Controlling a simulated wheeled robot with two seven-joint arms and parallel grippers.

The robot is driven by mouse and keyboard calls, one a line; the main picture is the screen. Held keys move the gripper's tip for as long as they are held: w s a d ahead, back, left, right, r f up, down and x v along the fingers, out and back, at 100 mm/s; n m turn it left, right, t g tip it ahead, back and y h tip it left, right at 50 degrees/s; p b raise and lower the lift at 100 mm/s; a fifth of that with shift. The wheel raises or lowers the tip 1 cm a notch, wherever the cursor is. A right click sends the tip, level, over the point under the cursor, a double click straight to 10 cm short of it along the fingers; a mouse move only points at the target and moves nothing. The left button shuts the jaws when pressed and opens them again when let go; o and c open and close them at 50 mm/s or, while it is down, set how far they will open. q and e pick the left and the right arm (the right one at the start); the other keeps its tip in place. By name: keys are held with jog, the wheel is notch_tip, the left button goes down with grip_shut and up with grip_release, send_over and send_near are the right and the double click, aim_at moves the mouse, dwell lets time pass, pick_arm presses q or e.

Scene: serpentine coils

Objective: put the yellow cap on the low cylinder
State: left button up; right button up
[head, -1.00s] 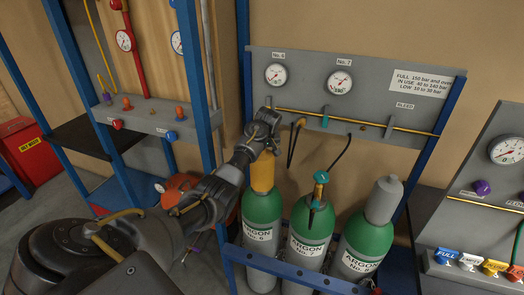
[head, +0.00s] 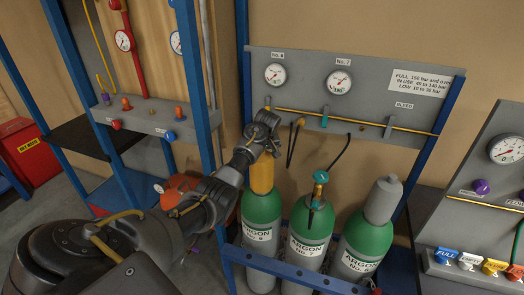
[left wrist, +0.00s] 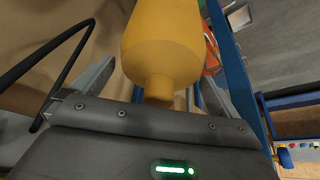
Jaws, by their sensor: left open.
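The yellow cap (head: 262,174) sits upright on top of the left green-shouldered argon cylinder (head: 261,210), labelled 6. My left gripper (head: 264,150) is at the cap's top, coming from above. In the left wrist view the cap (left wrist: 162,45) lies between the spread fingers, with gaps visible on both sides. The middle cylinder (head: 308,222) carries a brass and teal valve (head: 319,184). The right cylinder (head: 362,245) wears a grey cap (head: 383,199). The gauges No. 6 (head: 275,74) and No. 7 (head: 339,82) are too small to read surely. My right gripper is not in view.
A blue rail (head: 290,268) runs in front of the cylinders. Black hoses (head: 338,152) hang from the grey panel (head: 375,75) behind them. A blue rack post (head: 197,90) stands close left of my arm. Coloured tags (head: 470,260) sit at the right.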

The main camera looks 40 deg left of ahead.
pick_arm(q)
jog(key=b+v, duration=0.3)
jog(key=v, duration=0.7)
jog(key=shift+d+r, duration=0.15)
jog(key=shift+r, duration=0.15)
jog(key=shift+s, duration=0.15)
